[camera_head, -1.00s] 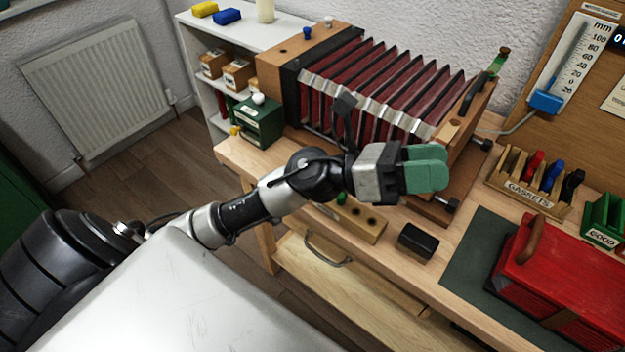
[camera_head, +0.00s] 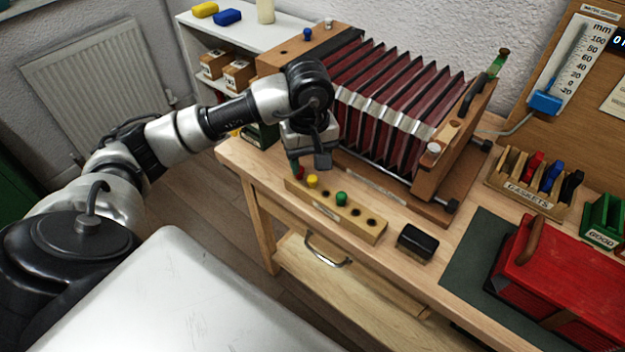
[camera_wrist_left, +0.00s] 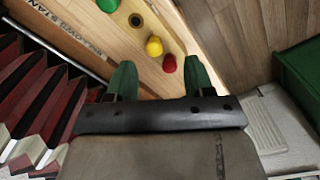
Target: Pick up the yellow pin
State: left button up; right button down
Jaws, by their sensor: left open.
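The yellow pin (camera_head: 312,181) stands in a wooden block with holes (camera_head: 350,222) near the table's front edge. A red pin (camera_head: 300,173) stands at the block's left end and a green pin (camera_head: 341,199) farther right. My left gripper (camera_head: 297,164) points down near the block's left end, close to the red pin. In the left wrist view, the yellow pin (camera_wrist_left: 154,46) and red pin (camera_wrist_left: 169,63) lie ahead, between the lines of the two open green fingers (camera_wrist_left: 158,75). Nothing is held. My right gripper is out of view.
The red bellows instrument (camera_head: 390,95) stands just behind the block. A black box (camera_head: 417,241) sits right of the block, beside a dark mat (camera_head: 470,255) with a red case (camera_head: 560,270). A green box (camera_head: 262,133) is behind my left gripper.

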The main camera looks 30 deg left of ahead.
aim_at(312, 177)
pick_arm(q)
jog(key=f, duration=0.2)
jog(key=f+p, duration=0.1)
jog(key=f, duration=0.1)
jog(key=w+f, duration=0.1)
jog(key=f, duration=0.1)
jog(key=shift+f, duration=0.3)
grip_shut()
